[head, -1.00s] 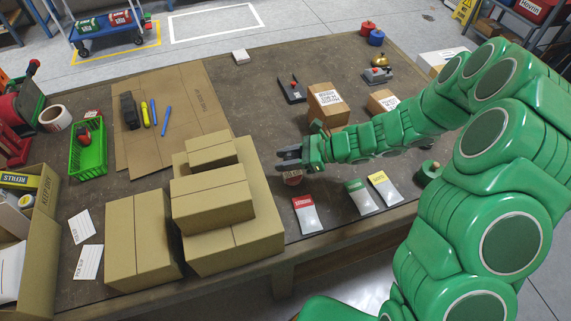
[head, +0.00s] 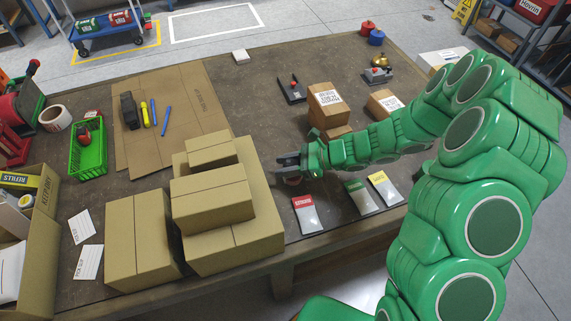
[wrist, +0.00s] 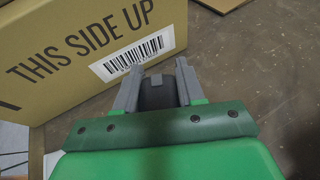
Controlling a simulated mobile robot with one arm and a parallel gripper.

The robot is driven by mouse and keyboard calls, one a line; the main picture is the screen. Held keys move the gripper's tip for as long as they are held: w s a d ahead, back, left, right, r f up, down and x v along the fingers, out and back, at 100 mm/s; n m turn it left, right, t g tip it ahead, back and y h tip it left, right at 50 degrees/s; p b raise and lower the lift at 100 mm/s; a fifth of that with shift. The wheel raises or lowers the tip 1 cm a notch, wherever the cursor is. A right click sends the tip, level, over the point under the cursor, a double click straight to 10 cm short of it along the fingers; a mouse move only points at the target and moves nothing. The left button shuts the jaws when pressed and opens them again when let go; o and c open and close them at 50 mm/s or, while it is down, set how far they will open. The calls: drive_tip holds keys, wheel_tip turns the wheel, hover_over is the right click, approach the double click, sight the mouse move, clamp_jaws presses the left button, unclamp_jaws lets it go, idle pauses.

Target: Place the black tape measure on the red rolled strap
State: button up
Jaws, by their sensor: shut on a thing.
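My gripper (head: 284,165) is at the right side of the stacked cartons, low over the table. In the wrist view my gripper (wrist: 158,76) is shut on a dark block, which I take to be the black tape measure (wrist: 157,94); only part of it shows between the fingers. A small reddish round thing, seemingly the red rolled strap (head: 292,181), lies just below the gripper in the head view and is mostly covered. It does not show in the wrist view. I cannot tell whether the tape measure touches it.
A carton (wrist: 80,50) marked THIS SIDE UP stands close to the left finger. Red (head: 308,215), green (head: 361,197) and yellow (head: 384,189) labelled packets lie to the right. Small boxes (head: 327,105) stand behind my arm.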

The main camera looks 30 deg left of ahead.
drive_tip(key=o, duration=1.2)
drive_tip(key=shift+c, duration=0.2)
drive_tip(key=shift+r, duration=0.2)
drive_tip(key=v, duration=1.2)
